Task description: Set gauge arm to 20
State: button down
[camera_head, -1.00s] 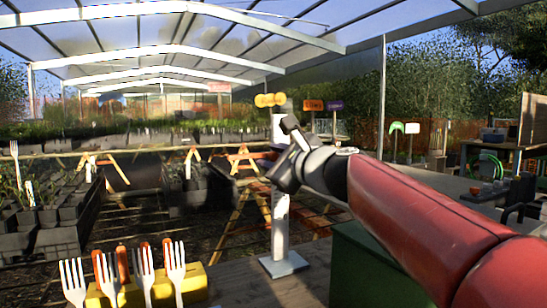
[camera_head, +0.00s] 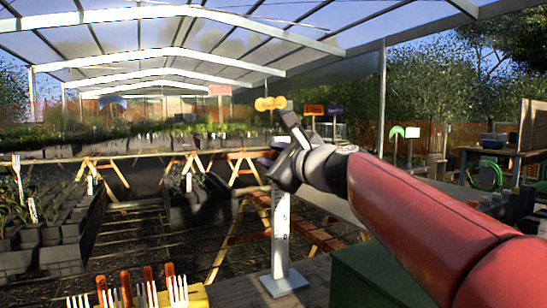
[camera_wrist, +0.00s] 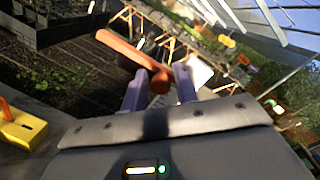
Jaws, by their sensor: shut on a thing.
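The gauge is a white upright post (camera_head: 281,235) with dark scale marks on a square white base (camera_head: 284,283). In the head view my gripper (camera_head: 277,168) is at the upper part of the post and hides part of it. The scale figures are too small to read. In the wrist view an orange gauge arm (camera_wrist: 125,47) runs from upper left down to between the two purple-grey fingers. My gripper (camera_wrist: 160,85) is shut on its near end. A white piece (camera_wrist: 200,72) shows beside the right finger, probably part of the gauge.
A yellow block (camera_wrist: 20,128) stands at the left in the wrist view. A dark green box (camera_head: 375,275) is right of the gauge base. Plant trays (camera_head: 45,240) lie beyond.

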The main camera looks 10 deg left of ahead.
jog(key=c, duration=1.3)
grip_release()
jog(key=shift+c, duration=0.2)
jog(key=b+v, duration=0.1)
jog(key=v, duration=0.6)
jog(key=shift+s+d, duration=0.25)
jog(key=shift+d, duration=0.1)
jog(key=shift+s+f, duration=0.1)
